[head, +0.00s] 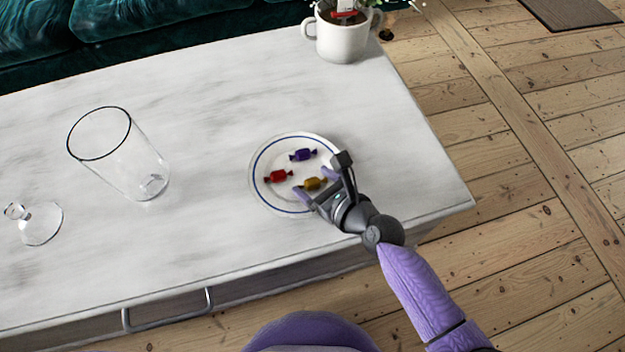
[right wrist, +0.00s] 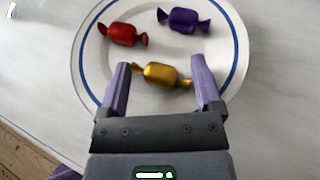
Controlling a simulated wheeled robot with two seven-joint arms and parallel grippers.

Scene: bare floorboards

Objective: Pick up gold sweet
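The gold sweet (head: 313,184) lies on a white plate with a blue rim line (head: 262,193), on the marble-topped table. In the right wrist view the gold sweet (right wrist: 162,74) sits between the two fingertips of my right gripper (right wrist: 160,82). The fingers are apart, one on each side of it, and I cannot tell if they touch its wrapper ends. In the head view my right gripper (head: 320,185) is over the plate's right side. My left gripper is not in view.
A red sweet (head: 278,176) and a purple sweet (head: 303,155) share the plate. A tall glass jar (head: 130,160) and its glass lid (head: 41,223) stand to the left. A white two-handled pot (head: 342,38) with a plant is at the back. The marble between is clear.

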